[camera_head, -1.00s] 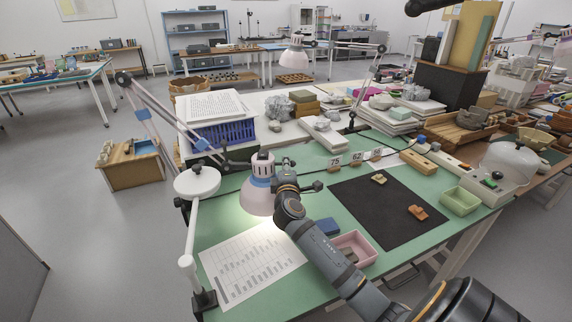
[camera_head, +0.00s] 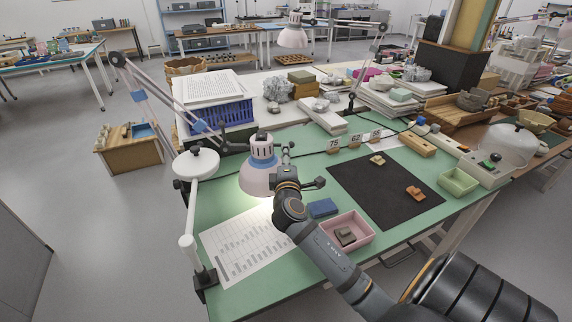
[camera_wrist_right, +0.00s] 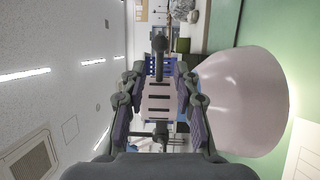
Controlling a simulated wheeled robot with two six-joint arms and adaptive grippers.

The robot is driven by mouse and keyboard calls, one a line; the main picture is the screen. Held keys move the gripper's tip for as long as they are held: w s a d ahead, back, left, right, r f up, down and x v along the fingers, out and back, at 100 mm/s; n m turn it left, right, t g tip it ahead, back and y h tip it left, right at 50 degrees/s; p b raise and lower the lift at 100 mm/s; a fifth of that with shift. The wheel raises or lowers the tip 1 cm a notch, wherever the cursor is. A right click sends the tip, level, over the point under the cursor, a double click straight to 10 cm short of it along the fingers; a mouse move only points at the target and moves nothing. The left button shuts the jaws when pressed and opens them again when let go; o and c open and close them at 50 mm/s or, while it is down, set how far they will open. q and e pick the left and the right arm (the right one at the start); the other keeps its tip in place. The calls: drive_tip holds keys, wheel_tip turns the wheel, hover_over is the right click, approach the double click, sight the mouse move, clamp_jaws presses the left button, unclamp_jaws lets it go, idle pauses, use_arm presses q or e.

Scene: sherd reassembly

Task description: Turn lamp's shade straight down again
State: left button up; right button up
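The lamp's pale pink shade (camera_head: 257,183) hangs over the left part of the green table, its wide mouth facing down, with at most a slight lean. Its slotted cap (camera_head: 262,149) is above it, with a blue band between. My right gripper (camera_head: 284,170) is at the right side of the cap. In the right wrist view the shade (camera_wrist_right: 240,100) fills the right side. The slotted white cap (camera_wrist_right: 160,102) lies between the two fingers; whether they press on it is unclear. My left gripper is out of view.
A printed sheet (camera_head: 250,247) lies below the shade. A blue block (camera_head: 322,208) and a pink tray (camera_head: 366,238) with a sherd are to its right. A black mat (camera_head: 385,205) holds two sherds. A white post (camera_head: 188,230) stands at the table's left edge.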

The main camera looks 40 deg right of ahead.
drive_tip(key=v, duration=0.6)
drive_tip(key=shift+r, duration=0.1)
